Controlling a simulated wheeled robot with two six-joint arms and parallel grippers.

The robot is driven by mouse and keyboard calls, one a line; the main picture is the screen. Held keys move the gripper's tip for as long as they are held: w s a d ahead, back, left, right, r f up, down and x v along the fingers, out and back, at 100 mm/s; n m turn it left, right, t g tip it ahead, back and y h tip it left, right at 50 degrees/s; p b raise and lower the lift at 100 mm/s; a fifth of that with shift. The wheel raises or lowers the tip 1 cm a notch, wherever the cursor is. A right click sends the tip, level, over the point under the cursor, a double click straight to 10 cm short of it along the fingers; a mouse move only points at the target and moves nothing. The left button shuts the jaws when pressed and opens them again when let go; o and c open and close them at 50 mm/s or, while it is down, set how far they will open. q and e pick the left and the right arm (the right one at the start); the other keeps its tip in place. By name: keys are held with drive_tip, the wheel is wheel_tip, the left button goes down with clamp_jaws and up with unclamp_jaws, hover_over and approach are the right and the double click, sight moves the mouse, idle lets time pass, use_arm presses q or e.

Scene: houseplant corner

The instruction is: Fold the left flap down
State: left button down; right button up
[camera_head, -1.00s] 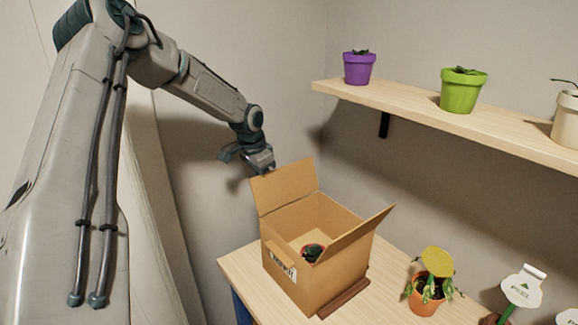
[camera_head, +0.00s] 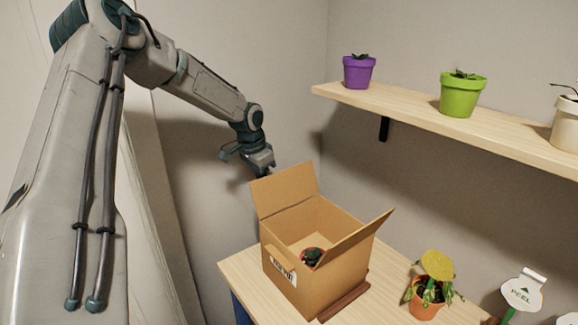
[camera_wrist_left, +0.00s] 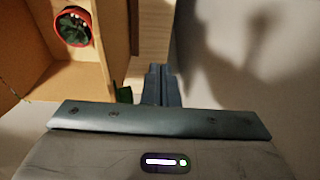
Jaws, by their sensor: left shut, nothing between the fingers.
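An open cardboard box (camera_head: 345,272) stands on the table with a small dark plant in a red pot (camera_head: 313,257) inside. Its left flap (camera_head: 286,190) stands up, leaning outward. The right flap (camera_head: 355,246) sticks up at a slant. My left gripper (camera_head: 265,173) is just outside the left flap, near its top edge, fingers shut and empty; I cannot tell whether it touches. In the left wrist view, the shut fingers (camera_wrist_left: 161,84) are beside the box's cardboard (camera_wrist_left: 118,45), and the red pot (camera_wrist_left: 72,27) shows inside. My right gripper is not in view.
A brown strip (camera_head: 345,301) lies at the box's base. A wall shelf (camera_head: 430,112) carries purple, green and cream pots.

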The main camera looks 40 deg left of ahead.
use_arm(q)
wheel_tip(320, 180, up, 7)
drive_tip(key=p, duration=0.3)
drive_tip(key=shift+p, duration=0.4)
idle(0.4)
